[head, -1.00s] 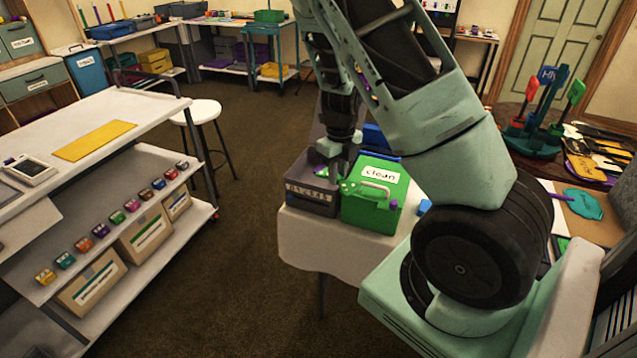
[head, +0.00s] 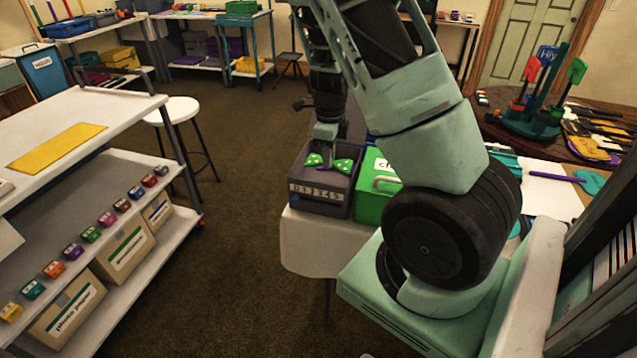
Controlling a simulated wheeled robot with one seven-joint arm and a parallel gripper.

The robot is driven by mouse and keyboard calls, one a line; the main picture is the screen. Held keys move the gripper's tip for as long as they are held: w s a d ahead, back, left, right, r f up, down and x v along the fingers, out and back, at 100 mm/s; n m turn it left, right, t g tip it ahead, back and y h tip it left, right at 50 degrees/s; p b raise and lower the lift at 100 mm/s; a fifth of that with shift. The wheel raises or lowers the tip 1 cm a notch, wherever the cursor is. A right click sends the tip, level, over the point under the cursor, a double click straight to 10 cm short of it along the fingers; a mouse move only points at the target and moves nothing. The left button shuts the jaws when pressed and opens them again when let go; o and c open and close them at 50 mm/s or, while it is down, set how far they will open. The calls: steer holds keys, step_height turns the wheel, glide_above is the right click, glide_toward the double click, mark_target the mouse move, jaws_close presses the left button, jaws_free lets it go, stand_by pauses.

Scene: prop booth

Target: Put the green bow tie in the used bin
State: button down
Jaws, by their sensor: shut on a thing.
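The green bow tie (head: 313,160) has white dots and shows its two wings on either side of my fingers. My gripper (head: 327,150) points down and is shut on the bow tie's middle. It holds the bow tie over the opening of a dark grey bin (head: 318,198), near the rim; the exact height is hard to tell. The grey bin has a label with digits on its front; no word "used" is readable. A green bin (head: 369,205) stands right beside it, its "clean" label partly hidden by my arm.
Both bins stand on a small table with a white cloth (head: 310,240). A white shelf unit (head: 90,130) and a stool (head: 172,112) are at left. A round table with a coloured stand (head: 535,120) is at right. Open brown floor lies between.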

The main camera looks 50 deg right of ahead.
steer(key=f, duration=0.5)
steer(key=f+b, duration=0.1)
steer(key=f, duration=0.4)
steer(key=shift+w+f+b, duration=0.2)
steer(key=shift+f+b, duration=0.05)
steer(key=shift+b, duration=0.05)
steer(key=shift+f, duration=0.15)
steer(key=c, duration=1.5)
jaws_free()
